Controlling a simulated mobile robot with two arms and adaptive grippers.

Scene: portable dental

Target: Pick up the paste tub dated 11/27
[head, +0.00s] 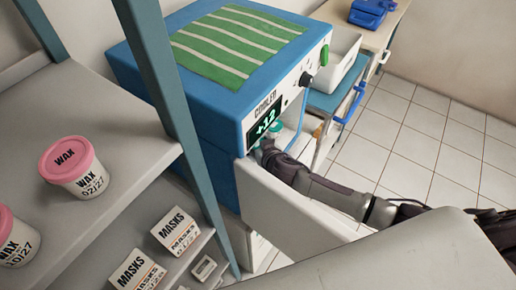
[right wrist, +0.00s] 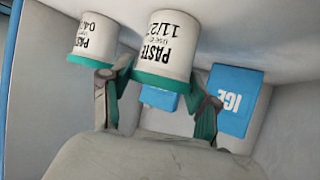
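The paste tub dated 11/27 (right wrist: 163,48) is white with a green lid and appears upside down in the right wrist view, inside the cooler. My right gripper (right wrist: 155,105) is open, with one finger on each side of the tub near its lid. I cannot tell whether the fingers touch it. A second paste tub (right wrist: 97,38) stands to the left, its date partly cut by the view and the finger. In the head view my right arm reaches into the open blue cooler (head: 190,95), with the gripper mostly hidden there. My left gripper is not in view.
Blue ice packs (right wrist: 236,98) lie behind the tubs. The open cooler door (head: 290,215) stands beside my right arm. A shelf at left holds wax tubs (head: 73,168) and mask boxes (head: 180,232). A white bin (head: 335,70) is beyond the cooler.

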